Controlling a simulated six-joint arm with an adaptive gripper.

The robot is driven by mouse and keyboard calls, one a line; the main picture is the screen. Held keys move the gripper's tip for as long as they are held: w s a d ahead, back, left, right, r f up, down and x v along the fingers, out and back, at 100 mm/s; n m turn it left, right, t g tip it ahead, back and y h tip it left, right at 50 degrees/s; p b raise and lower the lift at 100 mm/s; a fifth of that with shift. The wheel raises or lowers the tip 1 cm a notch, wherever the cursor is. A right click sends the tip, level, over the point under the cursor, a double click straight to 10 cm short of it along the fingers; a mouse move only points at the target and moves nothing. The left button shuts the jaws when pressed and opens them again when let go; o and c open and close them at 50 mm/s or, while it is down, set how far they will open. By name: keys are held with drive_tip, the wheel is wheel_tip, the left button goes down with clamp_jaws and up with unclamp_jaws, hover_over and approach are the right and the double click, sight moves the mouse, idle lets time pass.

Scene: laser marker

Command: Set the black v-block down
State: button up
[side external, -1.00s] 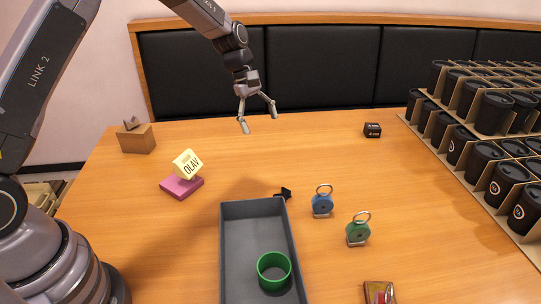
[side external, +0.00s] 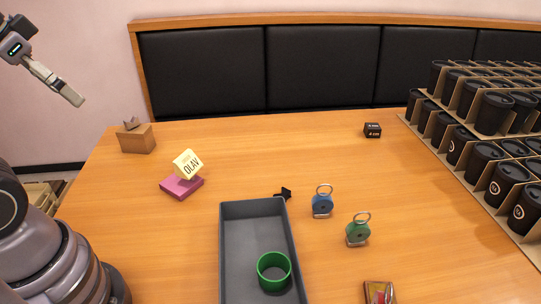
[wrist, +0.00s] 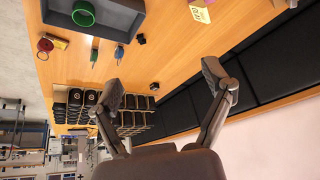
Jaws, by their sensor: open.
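A small black piece (side external: 284,193), which looks like the v-block, rests on the table just past the far right corner of the grey tray (side external: 229,240). It also shows in the wrist view (wrist: 141,39). Its groove is too small to make out. My gripper (wrist: 163,83) is open, with its two fingers spread wide and nothing between them. In the side view it is at the upper left, high above and well away from the black piece; only part of it shows.
A green ring-shaped cup (side external: 274,271) is in the tray. Blue (side external: 322,204) and green (side external: 358,231) tags stand to its right. A cream block (side external: 187,164) leans on a pink base. A small black cube (side external: 372,130) lies farther back. Black cups (side external: 485,150) fill dividers at right.

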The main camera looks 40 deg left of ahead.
drive_tip(key=shift+w, duration=0.1)
drive_tip(key=w+d+n+g+h, duration=0.25)
drive_tip(key=w+n, duration=0.25)
drive_tip(key=w, duration=0.8)
drive_tip(key=w+f+n+g+h, duration=0.1)
drive_tip(key=w+f+n, duration=0.2)
drive_tip(key=w+f, duration=0.3)
drive_tip(key=w+f+n+g+h, duration=0.1)
drive_tip(key=w+f+n+h, duration=0.15)
drive_tip(key=w, duration=0.55)
drive_tip(key=w+f+n, duration=0.3)
drive_tip(key=w+f, duration=0.3)
drive_tip(key=f, duration=0.3)
drive_tip(key=n+g+h, duration=0.1)
drive_tip(key=n+h, duration=0.2)
drive_tip(key=n, duration=0.2)
approach(282, 193)
drive_tip(key=x, duration=0.3)
drive_tip(key=shift+s+d+f+m, duration=0.2)
drive_tip(key=shift+s+d+m, duration=0.05)
drive_tip(key=shift+s+d, duration=0.05)
drive_tip(key=x, duration=0.5)
drive_tip(key=shift+w+d+f, duration=0.1)
drive_tip(key=shift+d, duration=0.35)
drive_tip(key=c, duration=1.3)
